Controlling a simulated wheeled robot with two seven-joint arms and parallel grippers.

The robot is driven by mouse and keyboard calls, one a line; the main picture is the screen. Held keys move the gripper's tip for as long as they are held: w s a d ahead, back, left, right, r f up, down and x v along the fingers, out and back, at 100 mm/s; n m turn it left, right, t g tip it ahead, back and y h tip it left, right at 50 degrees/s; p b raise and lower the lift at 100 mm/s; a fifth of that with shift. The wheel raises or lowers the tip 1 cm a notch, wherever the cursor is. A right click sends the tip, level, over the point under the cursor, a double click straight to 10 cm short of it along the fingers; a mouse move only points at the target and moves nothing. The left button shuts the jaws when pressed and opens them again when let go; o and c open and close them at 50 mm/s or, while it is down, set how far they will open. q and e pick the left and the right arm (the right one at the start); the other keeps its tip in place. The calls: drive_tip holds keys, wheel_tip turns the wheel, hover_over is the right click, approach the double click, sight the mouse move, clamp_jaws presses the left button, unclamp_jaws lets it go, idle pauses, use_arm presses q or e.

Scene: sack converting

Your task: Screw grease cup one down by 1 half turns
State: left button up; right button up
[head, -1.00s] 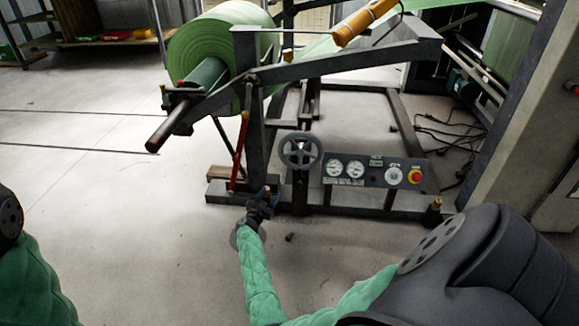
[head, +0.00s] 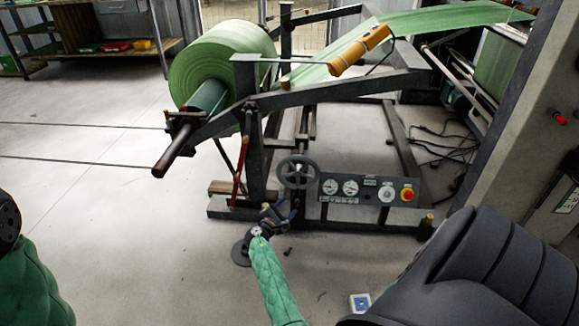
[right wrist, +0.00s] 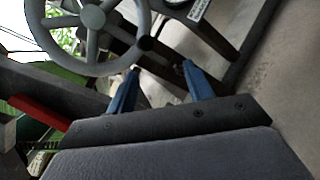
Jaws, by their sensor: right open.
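My right gripper (head: 279,211) is low at the front of the unwind stand, left of and below the handwheel (head: 297,172). In the right wrist view its two blue fingers (right wrist: 160,70) are apart, with nothing clearly held between them. The handwheel (right wrist: 95,25) fills the upper left there, just beyond the fingertips. A small brass-coloured cup (head: 427,221) stands upright on the right end of the stand's base, well away from the gripper. I cannot tell which cup is number one; any cup by my right gripper is hidden or too small. My left gripper is out of view.
A control panel (head: 368,189) with gauges and a red button stands right of the handwheel. A green roll (head: 215,62) on its shaft is above left. A red lever (head: 239,165) rises left of the gripper. The floor at left is clear; cables lie behind right.

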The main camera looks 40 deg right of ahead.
drive_tip(key=s+a+r+m+y+p, duration=0.1)
drive_tip(key=s+a+r+m+p, duration=0.2)
drive_tip(key=s+r+p, duration=0.1)
drive_tip(key=shift+s+a+r+m+g+y+p, duration=0.3)
drive_tip(key=shift+s+r+g+p, duration=0.1)
drive_tip(key=shift+s+r, duration=0.35)
drive_tip(key=shift+w+d, duration=0.1)
